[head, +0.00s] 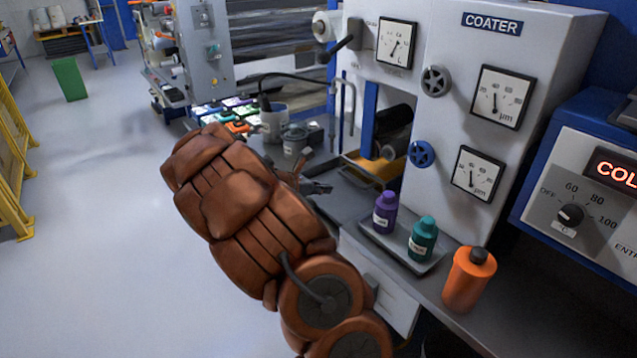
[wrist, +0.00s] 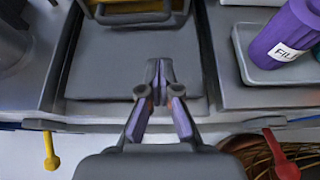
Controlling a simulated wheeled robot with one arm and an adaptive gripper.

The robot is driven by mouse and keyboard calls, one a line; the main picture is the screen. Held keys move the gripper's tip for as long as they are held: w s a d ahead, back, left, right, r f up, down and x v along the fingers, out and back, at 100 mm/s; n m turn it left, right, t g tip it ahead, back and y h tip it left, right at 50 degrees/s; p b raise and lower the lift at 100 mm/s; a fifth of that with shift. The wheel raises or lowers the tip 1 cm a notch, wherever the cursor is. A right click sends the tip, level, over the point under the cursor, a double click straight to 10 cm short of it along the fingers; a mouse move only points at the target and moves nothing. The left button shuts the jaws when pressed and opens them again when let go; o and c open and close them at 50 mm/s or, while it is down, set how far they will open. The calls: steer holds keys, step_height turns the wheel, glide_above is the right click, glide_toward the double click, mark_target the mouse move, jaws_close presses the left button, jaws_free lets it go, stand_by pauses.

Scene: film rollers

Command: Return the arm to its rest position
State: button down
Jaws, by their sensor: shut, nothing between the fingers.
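My brown arm reaches from the bottom middle of the head view up and left, bent over the front of the coater's bench. My gripper (head: 325,188) shows small and partly hidden beside the arm, near the bench edge. In the wrist view my gripper (wrist: 159,65) has its fingertips together with nothing between them. It is over the dark grey recessed bench top (wrist: 120,82).
The coater (head: 450,100) stands behind the bench. A purple bottle (head: 384,214) and a teal bottle (head: 422,240) stand on a grey tray (head: 385,240). An orange bottle (head: 467,280) stands to their right. Open floor (head: 110,230) lies at left.

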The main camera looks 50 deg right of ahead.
steer(key=shift+a, duration=0.1)
steer(key=s+a+r+m+g+y+p, duration=0.1)
steer(key=s+a+r+m+y+p, duration=0.15)
steer(key=s+a+r+m, duration=0.7)
steer(key=s+a+m+y+p, duration=0.1)
steer(key=s+a, duration=0.4)
steer(key=a, duration=0.5)
steer(key=s+a+m+t+y+p, duration=0.1)
steer(key=s+a+m+y, duration=0.2)
steer(key=a, duration=0.8)
steer(key=s+a+m+y+p, duration=0.1)
steer(key=s+a+m+y, duration=0.1)
steer(key=s+a+y, duration=0.3)
steer(key=s+a, duration=0.4)
steer(key=a, duration=0.2)
steer(key=shift+s+r+y, duration=0.25)
steer(key=shift+r+y, duration=0.1)
steer(key=shift+r, duration=0.05)
steer(key=shift+d+m, duration=0.1)
steer(key=shift+m, duration=0.15)
